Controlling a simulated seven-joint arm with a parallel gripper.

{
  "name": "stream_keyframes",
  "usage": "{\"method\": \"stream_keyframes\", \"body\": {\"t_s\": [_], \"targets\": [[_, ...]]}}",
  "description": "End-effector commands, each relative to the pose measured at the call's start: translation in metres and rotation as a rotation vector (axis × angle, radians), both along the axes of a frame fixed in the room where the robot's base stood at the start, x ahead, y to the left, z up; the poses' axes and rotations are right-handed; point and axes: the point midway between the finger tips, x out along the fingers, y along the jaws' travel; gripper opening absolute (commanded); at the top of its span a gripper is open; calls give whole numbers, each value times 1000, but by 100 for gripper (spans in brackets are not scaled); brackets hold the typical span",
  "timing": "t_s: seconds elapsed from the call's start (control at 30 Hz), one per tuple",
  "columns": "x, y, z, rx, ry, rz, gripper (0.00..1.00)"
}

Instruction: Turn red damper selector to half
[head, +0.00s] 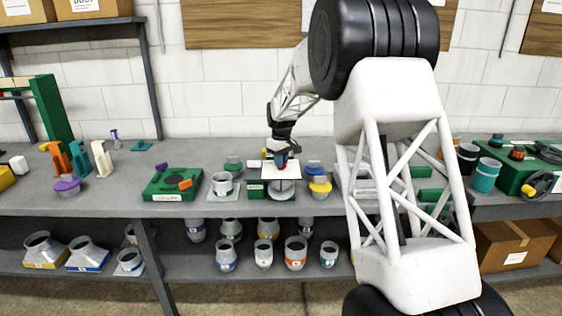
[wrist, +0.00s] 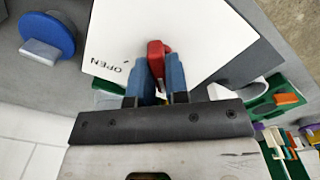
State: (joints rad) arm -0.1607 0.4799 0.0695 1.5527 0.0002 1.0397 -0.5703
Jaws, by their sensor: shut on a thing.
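The red damper selector (wrist: 157,50) is a red lever on a white plate (wrist: 205,35). The plate has the word OPEN and a small tick mark by its lower left edge in the wrist view. My gripper (wrist: 161,75) has blue fingers on either side of the selector and is shut on it. In the head view my gripper (head: 281,161) reaches down to the white plate (head: 268,170) on the bench, and only a speck of red shows there. Any other plate marks are hidden or out of view.
A blue round cap (wrist: 46,36) lies left of the plate in the wrist view.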

Motion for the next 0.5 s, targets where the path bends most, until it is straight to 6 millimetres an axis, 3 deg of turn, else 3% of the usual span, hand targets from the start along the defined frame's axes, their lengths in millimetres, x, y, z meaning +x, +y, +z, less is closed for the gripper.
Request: {"method": "stream_keyframes", "body": {"t_s": [0.5], "targets": [[0, 0, 0, 0, 0, -359, 0]]}}
